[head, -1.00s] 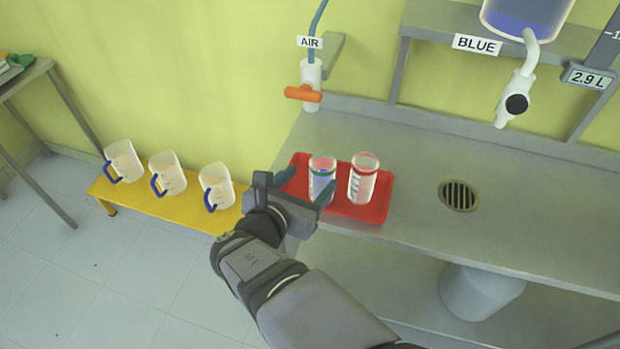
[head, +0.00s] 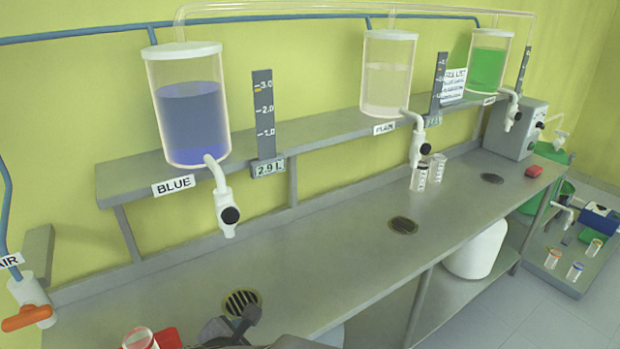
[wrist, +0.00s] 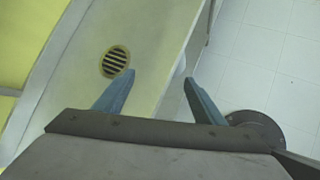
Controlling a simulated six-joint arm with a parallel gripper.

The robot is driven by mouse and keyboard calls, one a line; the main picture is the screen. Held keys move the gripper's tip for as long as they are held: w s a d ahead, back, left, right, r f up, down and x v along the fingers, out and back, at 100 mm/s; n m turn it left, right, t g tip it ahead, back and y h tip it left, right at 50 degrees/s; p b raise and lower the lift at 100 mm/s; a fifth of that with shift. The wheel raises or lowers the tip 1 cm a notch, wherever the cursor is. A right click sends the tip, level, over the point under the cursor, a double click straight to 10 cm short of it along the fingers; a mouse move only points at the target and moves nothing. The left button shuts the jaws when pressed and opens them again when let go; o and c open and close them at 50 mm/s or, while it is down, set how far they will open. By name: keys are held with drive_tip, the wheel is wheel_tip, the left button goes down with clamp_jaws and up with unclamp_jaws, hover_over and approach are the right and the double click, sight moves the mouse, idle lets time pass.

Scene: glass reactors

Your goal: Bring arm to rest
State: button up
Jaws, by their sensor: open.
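My gripper (wrist: 158,82) is open and empty in the wrist view, its two blue-grey fingers spread apart. It is above the front edge of the grey bench (wrist: 170,60), with the round drain (wrist: 115,62) ahead and to the left. In the head view, part of my arm shows at the bottom edge, just below the nearest drain (head: 242,302); the fingertips cannot be made out clearly there. The red tray (head: 168,338) and a beaker with a red rim (head: 140,339) are cut off at the bottom left.
Above the bench hang the blue reactor (head: 190,120), the plain reactor (head: 387,80) and the green reactor (head: 488,65), with taps below. Clear beakers (head: 420,177) stand under the plain tap. A grey box (head: 515,128) stands at the far end. The bench middle is clear.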

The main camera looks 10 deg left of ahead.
drive_tip(key=w+d+m+g+h+p, duration=0.1)
drive_tip(key=d+m+g+h+p, duration=0.3)
drive_tip(key=d+m, duration=1.25)
drive_tip(key=s+d+m+g+y+p, duration=0.1)
drive_tip(key=s+d+m+g+y, duration=0.1)
drive_tip(key=s+d+m, duration=0.2)
drive_tip(key=s+d+m+g+y, duration=0.2)
drive_tip(key=s+d+m, duration=0.3)
drive_tip(key=d, duration=0.8)
drive_tip(key=shift+d+m+y+p, duration=0.25)
drive_tip(key=shift+m+y+p, duration=0.1)
drive_tip(key=shift+m, duration=1.5)
drive_tip(key=shift+s+r, duration=0.1)
